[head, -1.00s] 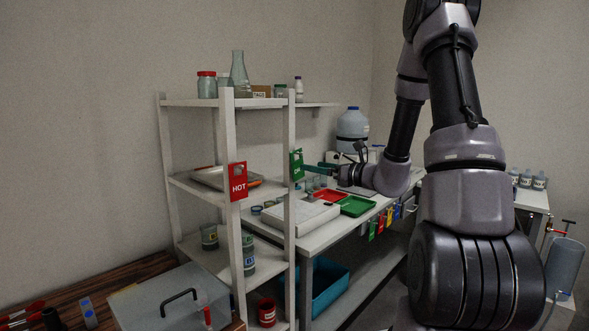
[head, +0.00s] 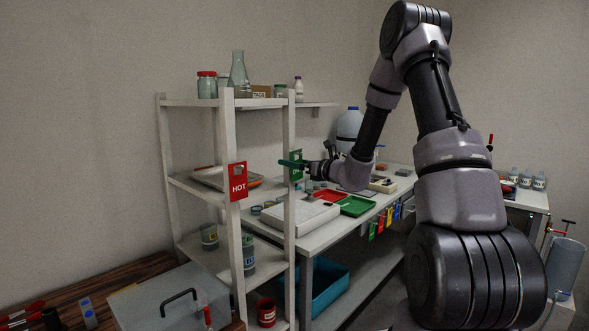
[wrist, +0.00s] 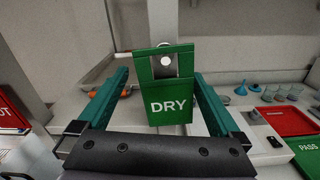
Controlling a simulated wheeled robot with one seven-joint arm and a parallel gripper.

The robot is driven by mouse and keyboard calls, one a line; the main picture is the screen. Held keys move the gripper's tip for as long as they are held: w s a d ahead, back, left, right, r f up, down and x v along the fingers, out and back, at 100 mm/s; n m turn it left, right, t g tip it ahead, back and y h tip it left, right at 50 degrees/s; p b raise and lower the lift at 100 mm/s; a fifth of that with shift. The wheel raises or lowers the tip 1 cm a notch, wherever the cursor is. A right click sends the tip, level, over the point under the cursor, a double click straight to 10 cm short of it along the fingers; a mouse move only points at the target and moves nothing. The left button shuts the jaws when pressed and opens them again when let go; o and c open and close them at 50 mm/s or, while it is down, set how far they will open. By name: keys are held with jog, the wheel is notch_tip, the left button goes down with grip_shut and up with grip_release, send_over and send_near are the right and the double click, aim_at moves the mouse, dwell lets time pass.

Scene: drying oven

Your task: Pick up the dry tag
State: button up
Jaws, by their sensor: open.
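The dry tag (wrist: 170,88) is a green plate with white DRY lettering and a hole near its top, hanging upright on a peg in the wrist view. In the head view the dry tag (head: 297,168) hangs on the shelf's right front post, partly covered by my gripper. My gripper (wrist: 160,86) is open, with one teal finger on each side of the tag. The fingers appear apart from the tag's edges. In the head view my gripper (head: 292,164) is at the tag's upper part.
A red HOT tag (head: 237,181) hangs on the neighbouring post (head: 238,230). A metal tray (head: 207,178) lies on the middle shelf. Red (head: 328,196) and green (head: 356,206) trays and a white box (head: 303,216) are on the bench to the right.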

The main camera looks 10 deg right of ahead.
jog(key=c, duration=1.3)
